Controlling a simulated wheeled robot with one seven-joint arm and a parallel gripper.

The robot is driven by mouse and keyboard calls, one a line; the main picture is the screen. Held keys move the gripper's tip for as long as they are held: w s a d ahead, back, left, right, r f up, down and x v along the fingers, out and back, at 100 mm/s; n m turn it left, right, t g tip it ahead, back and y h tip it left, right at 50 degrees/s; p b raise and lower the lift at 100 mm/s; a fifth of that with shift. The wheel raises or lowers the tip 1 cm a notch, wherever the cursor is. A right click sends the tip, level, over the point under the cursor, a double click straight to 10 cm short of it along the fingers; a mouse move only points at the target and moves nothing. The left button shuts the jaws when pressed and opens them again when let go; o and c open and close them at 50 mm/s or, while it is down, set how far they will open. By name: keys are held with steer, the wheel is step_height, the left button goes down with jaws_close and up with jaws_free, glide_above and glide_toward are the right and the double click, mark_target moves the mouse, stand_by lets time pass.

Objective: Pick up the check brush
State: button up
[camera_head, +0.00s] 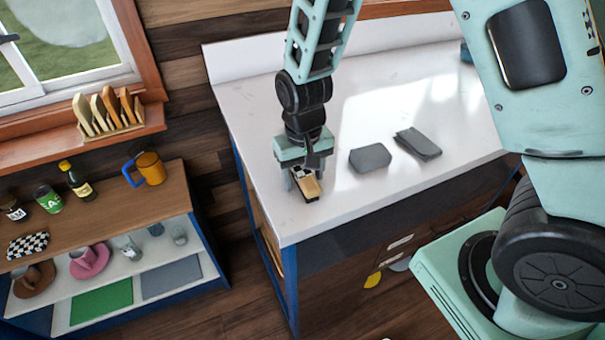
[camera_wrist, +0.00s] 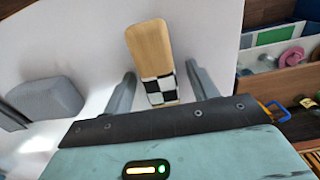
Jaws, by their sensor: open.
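The check brush lies on the white counter (camera_head: 265,120) near its left front edge. In the head view, the brush (camera_head: 308,186) shows its tan wooden end and a bit of black-and-white check under my gripper (camera_head: 304,180). In the wrist view, the brush (camera_wrist: 150,50) has a wooden end pointing away and a checked band closer in. My gripper (camera_wrist: 158,92) is open, with one finger on each side of the checked part and visible gaps between. The brush's nearer end is hidden behind the gripper body.
A shelf unit (camera_head: 115,205) with mugs, jars and a checked item (camera_head: 27,245) stands at left.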

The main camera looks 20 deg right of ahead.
mark_target(304, 172)
steer(key=c, duration=1.1)
steer(key=shift+r, duration=0.1)
step_height(304, 172, up, 10)
steer(key=shift+f+b, duration=0.1)
steer(key=shift+b, duration=0.85)
steer(key=o, duration=0.3)
steer(key=shift+c, duration=0.9)
steer(key=shift+s, duration=0.1)
